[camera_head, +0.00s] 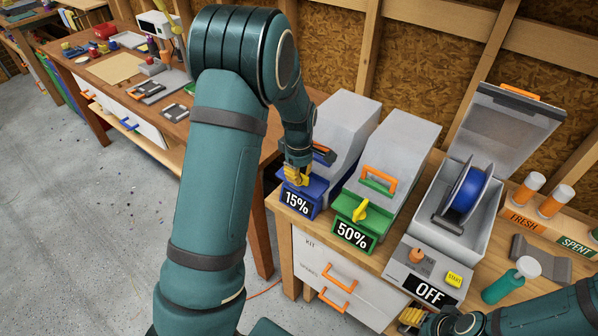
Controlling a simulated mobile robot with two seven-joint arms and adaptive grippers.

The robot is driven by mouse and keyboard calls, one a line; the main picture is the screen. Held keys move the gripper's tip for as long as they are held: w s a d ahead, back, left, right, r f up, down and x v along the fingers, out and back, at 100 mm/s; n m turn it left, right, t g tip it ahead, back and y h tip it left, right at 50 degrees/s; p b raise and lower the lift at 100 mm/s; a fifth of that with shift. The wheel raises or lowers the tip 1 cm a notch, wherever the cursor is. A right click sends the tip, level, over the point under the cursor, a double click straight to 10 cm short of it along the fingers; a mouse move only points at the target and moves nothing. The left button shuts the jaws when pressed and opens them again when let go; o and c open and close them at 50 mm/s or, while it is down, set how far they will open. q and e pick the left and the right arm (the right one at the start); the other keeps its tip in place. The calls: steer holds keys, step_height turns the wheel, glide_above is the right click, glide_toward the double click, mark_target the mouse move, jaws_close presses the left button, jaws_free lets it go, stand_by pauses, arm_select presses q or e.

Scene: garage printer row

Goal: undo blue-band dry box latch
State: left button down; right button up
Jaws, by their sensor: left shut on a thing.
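The blue-band dry box (341,122) is a grey box with a blue front band marked 15% (296,203), standing at the left end of the near bench. Its yellow latch (297,178) shows at the top of the band, partly hidden by my left gripper (299,168). That gripper reaches down from above and is shut on the latch. The box's lid looks closed, and its handle is mostly hidden behind the gripper.
The green-band 50% dry box (404,146), with a yellow latch (360,211), stands close on the right. Beyond it are an open box with a blue spool (467,190), an OFF panel (428,291) and a green bottle (503,286). Another bench (150,128) runs behind my left arm.

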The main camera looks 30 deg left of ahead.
arm_select(q)
steer(key=shift+s, duration=0.1)
stand_by(0.3)
steer(key=c, duration=1)
jaws_free()
steer(key=shift+c, duration=0.2)
